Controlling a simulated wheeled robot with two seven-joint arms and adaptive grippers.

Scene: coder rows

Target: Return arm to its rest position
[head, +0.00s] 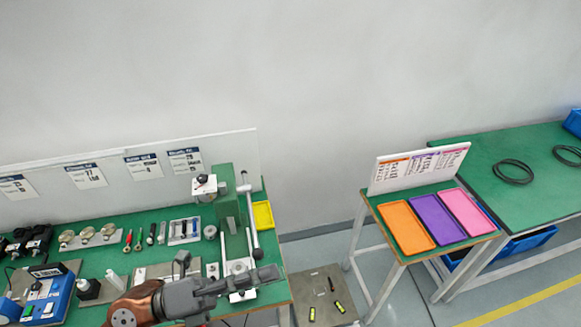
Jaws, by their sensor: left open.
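My left arm (135,303) comes in from the bottom left with a copper-brown joint. Its dark grey gripper (266,279) reaches right over the front right part of the left green workbench (268,296). The jaws are open, and I see nothing held between them. The gripper overlaps the base of a green press (228,205) with a metal lever (250,222); I cannot tell the gap between them. My right gripper is not in view.
A yellow tray (263,214) lies beside the press. Hand tools (184,230) and a blue device (47,297) occupy the bench. To the right, a small table holds orange (405,227), purple (437,219) and pink (468,212) trays.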

